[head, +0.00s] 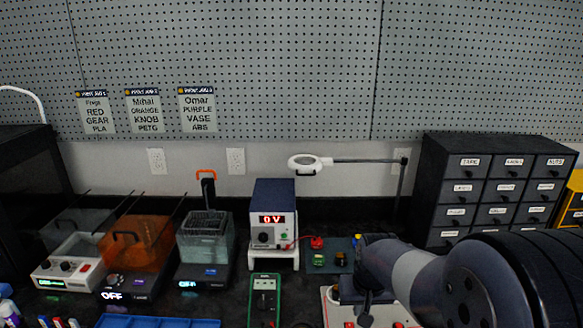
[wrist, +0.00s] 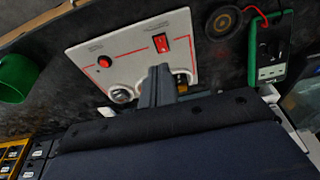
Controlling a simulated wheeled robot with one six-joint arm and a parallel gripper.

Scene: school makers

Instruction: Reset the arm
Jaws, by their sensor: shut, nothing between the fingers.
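My gripper (wrist: 160,72) shows in the wrist view with its two dark fingers together and nothing between them. It is over the lower edge of a white panel (wrist: 130,42) that has a red rocker switch and a red button. I cannot tell whether the fingertips touch the panel. In the head view my arm reaches in from the lower right. The gripper (head: 365,312) is low there, over the panel (head: 331,308), which is partly hidden by my arm.
A green multimeter (head: 263,298) lies left of the panel. A power supply (head: 274,222) reading 0 V stands behind it. A lamp (head: 308,164) and dark drawer cabinet (head: 470,200) stand at the back. A blue tray (head: 160,323) is at the front. A green cup (wrist: 14,77) shows in the wrist view.

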